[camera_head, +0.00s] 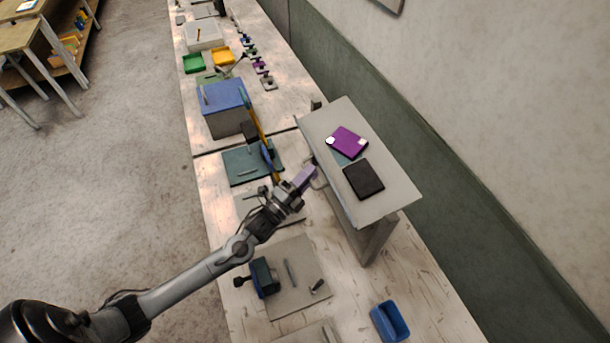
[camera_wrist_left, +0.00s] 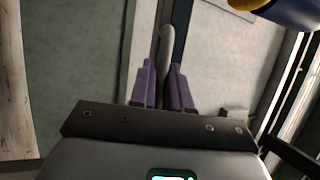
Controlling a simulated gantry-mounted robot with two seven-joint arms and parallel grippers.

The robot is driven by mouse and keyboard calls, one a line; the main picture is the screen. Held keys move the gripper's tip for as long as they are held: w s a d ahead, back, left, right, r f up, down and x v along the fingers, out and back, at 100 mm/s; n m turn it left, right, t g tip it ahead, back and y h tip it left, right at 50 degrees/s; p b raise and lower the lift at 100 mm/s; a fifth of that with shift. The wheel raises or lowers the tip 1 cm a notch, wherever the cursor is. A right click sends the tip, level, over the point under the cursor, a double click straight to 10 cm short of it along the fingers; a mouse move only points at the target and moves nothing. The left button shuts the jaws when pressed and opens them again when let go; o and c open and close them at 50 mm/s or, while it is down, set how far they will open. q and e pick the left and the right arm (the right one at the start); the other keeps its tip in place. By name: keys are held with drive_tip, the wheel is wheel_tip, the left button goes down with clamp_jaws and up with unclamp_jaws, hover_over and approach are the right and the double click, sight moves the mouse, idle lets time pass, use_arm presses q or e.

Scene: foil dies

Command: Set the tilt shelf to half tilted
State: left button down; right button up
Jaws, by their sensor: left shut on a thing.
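The tilt shelf (camera_head: 388,200) is a pale grey board on a grey stand, on the right side of the bench. Its board looks sloped, but I cannot tell the exact angle. A purple item (camera_head: 347,141) and a black item (camera_head: 363,179) lie on it. A small handle (camera_head: 319,183) sticks out from its left edge. My left gripper (camera_head: 309,174) has purple fingers and is at this handle. In the left wrist view, the fingers (camera_wrist_left: 164,85) are shut on a grey rounded bar (camera_wrist_left: 166,45), the shelf's handle. My right gripper is not in view.
A blue box (camera_head: 225,108) and a dark green mat (camera_head: 247,166) lie behind my left gripper. A small vise (camera_head: 263,277) stands on a grey mat in front, with a blue bin (camera_head: 389,321) nearby. The wall (camera_head: 450,150) is close to the shelf's right.

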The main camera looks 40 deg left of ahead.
use_arm(q)
drive_tip(key=c, duration=1.2)
unclamp_jaws()
drive_tip(key=shift+o, duration=0.2)
drive_tip(key=b+v, duration=0.2)
drive_tip(key=v, duration=0.8)
drive_tip(key=shift+s, duration=0.4)
